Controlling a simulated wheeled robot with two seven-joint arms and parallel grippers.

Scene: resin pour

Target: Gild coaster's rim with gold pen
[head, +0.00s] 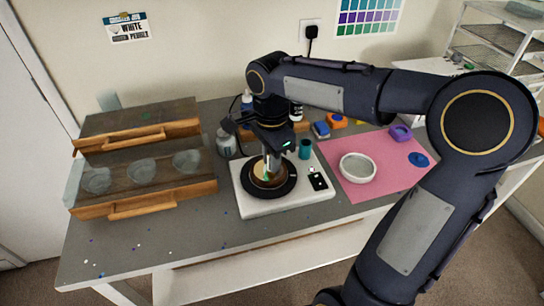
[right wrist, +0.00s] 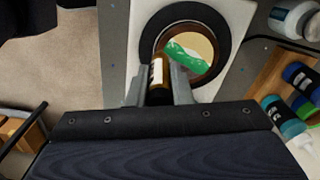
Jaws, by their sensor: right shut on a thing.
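The coaster (head: 262,180) lies on a round black turntable (head: 288,188) set in a white base (head: 248,207). My right gripper (head: 270,160) is above the coaster, pointing down. In the wrist view it is shut on a dark and gold pen (right wrist: 156,72) with a white label. The pen's tip is hidden, so I cannot tell whether it touches the rim. My left gripper is not in view.
A wooden-fronted drawer unit (head: 150,206) with several clear pieces stands left. A teal cylinder (head: 304,149) stands behind the base. A white dish (head: 358,168) sits on a pink mat (head: 372,190) to the right. Bottles stand behind the gripper. The front table strip is mostly clear.

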